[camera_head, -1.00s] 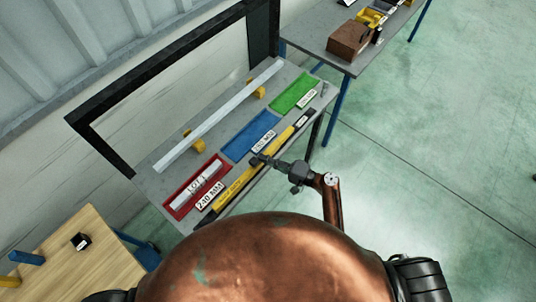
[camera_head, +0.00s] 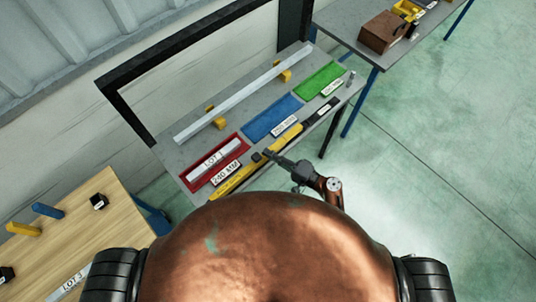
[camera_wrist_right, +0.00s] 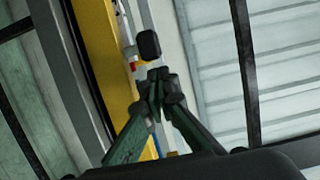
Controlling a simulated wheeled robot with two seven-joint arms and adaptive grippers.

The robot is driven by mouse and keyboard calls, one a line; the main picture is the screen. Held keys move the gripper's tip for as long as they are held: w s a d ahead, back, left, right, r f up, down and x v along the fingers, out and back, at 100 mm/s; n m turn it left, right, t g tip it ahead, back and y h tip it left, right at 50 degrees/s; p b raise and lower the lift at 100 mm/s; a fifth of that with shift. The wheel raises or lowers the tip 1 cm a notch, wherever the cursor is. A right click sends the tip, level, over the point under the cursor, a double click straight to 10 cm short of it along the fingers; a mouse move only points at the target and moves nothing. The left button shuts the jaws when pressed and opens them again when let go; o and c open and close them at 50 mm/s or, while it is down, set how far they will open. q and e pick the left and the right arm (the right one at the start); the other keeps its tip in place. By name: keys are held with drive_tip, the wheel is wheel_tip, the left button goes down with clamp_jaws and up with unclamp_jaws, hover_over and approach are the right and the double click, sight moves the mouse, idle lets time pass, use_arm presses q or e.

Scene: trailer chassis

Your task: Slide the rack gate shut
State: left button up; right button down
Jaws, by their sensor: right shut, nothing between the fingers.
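The rack gate is a yellow bar (camera_head: 288,137) along the front edge of the grey rack top (camera_head: 178,154). A small black knob (camera_head: 256,157) stands on it, near the red tray. My right gripper (camera_head: 267,153) is shut and empty, its tips beside the knob on its right side. In the right wrist view the shut fingertips (camera_wrist_right: 157,76) are close to the black knob (camera_wrist_right: 148,44), with the yellow bar (camera_wrist_right: 120,60) to the left. I cannot tell whether they touch. My left gripper is not in view.
Red (camera_head: 240,147), blue (camera_head: 272,118) and green (camera_head: 320,79) trays lie behind the gate. A long white bar (camera_head: 240,95) rests on yellow supports. A wooden table (camera_head: 95,225) stands at lower left, another bench (camera_head: 345,20) at upper right. Floor at right is clear.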

drive_tip(key=s+d+b, duration=0.3)
drive_tip(key=d, duration=0.7)
drive_tip(key=shift+d, duration=0.3)
